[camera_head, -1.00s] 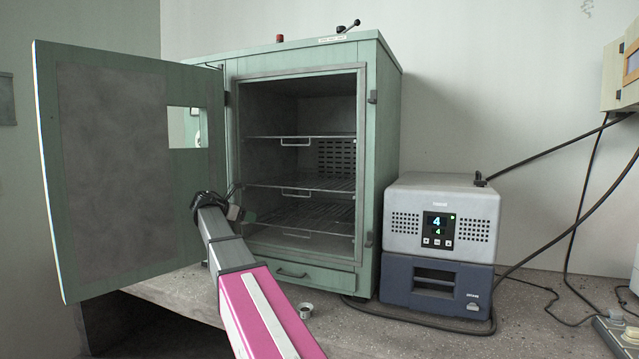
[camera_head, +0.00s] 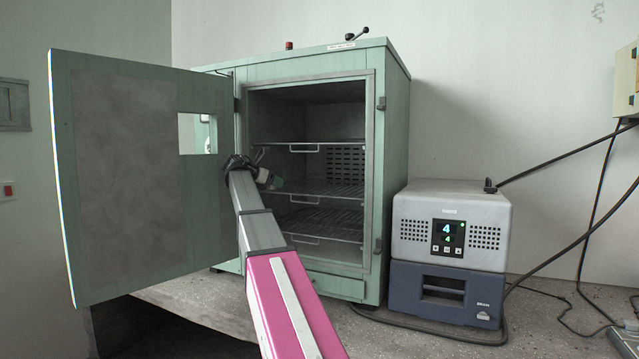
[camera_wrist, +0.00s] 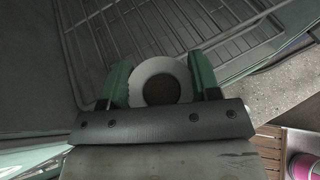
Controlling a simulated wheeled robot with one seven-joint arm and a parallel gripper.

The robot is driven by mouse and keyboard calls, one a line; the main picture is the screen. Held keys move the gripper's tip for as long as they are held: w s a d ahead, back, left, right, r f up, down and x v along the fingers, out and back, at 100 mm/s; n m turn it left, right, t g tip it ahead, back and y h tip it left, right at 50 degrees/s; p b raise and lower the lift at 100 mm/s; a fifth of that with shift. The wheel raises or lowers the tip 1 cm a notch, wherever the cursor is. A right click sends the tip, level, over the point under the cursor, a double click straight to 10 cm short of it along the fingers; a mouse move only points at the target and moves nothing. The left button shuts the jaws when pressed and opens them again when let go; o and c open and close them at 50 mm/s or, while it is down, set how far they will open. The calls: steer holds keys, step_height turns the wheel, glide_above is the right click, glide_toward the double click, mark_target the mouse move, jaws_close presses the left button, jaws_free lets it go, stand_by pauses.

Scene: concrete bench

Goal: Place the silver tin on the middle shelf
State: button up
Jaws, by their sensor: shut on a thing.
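My gripper (camera_head: 274,183) is shut on a pale, round, hollow thing, which I take for the silver tin (camera_wrist: 160,66). In the wrist view the green fingers stand on either side of its rim, and its inside looks dark. The gripper is at the left of the green oven's opening, near the height of the middle shelf (camera_head: 335,190), a wire rack with a front handle. A wire rack (camera_wrist: 130,30) also lies beyond the tin in the wrist view; which level it is I cannot tell.
The oven (camera_head: 395,150) has its door (camera_head: 110,180) swung open to the left, close beside my arm. An upper rack (camera_head: 335,142) and a lower rack (camera_head: 335,222) sit above and below. The racks look empty. A grey-and-blue device (camera_head: 450,240) stands right.

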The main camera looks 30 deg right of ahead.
steer(key=w+d, duration=0.1)
steer(key=d, duration=0.5)
steer(key=w+d, duration=0.2)
steer(key=d, duration=0.5)
steer(key=w+d, duration=0.2)
steer(key=d, duration=0.4)
steer(key=shift+w+d, duration=0.15)
steer(key=shift+w, duration=0.05)
steer(key=d, duration=0.2)
steer(key=w+d, duration=0.1)
steer(key=shift+d, duration=0.35)
steer(key=shift+f, duration=0.75)
steer(key=shift+f, duration=0.1)
steer(key=o, duration=0.9)
